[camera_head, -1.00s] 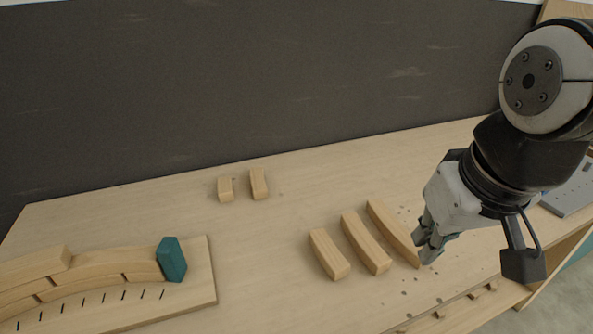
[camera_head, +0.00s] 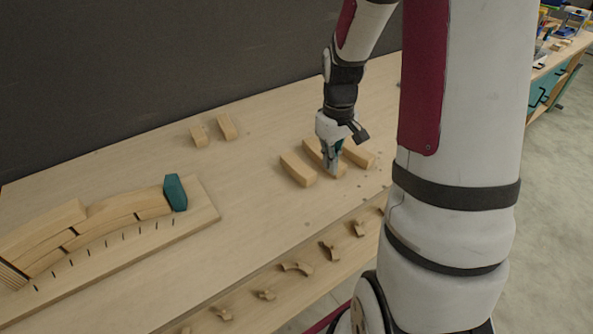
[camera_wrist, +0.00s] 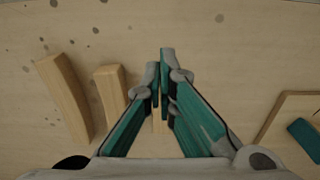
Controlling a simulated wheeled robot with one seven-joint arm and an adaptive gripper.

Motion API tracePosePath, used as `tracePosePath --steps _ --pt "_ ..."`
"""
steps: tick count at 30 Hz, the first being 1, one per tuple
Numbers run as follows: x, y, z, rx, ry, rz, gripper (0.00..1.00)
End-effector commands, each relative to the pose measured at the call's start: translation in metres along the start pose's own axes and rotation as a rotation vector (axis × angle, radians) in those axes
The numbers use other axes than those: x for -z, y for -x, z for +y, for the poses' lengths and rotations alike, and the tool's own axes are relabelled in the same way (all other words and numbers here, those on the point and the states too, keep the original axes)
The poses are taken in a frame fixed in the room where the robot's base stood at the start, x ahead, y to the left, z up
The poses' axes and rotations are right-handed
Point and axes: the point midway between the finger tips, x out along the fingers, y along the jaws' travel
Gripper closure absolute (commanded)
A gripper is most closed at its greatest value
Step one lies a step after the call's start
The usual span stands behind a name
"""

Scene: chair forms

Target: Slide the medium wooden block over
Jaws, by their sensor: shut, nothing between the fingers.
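Three curved wooden blocks of different lengths lie side by side on the pale table. In the wrist view the longest block (camera_wrist: 66,98) and medium block (camera_wrist: 112,90) lie left of the shut fingertips (camera_wrist: 165,58). The shortest block (camera_wrist: 160,123) is mostly hidden behind the fingers. Contact cannot be told.
Two small wooden blocks (camera_head: 227,127) lie farther back. At left, a wooden board (camera_head: 199,216) holds an arch of blocks and a teal end piece (camera_head: 175,193). A dark wall (camera_head: 130,70) borders the table's back. Table between board and blocks is clear.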

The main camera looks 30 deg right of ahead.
Motion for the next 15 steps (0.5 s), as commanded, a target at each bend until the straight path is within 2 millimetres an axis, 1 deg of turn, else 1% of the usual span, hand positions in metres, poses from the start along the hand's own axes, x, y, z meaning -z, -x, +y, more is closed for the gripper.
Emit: tracePosePath --steps 5,7,15 --pt "-0.001 -0.014 0.002 0.004 0.002 -0.006 1.00" --pt "-0.001 -0.024 0.001 0.005 0.002 -0.008 1.00" --pt "-0.002 -0.075 0.001 0.005 0.001 -0.008 1.00"
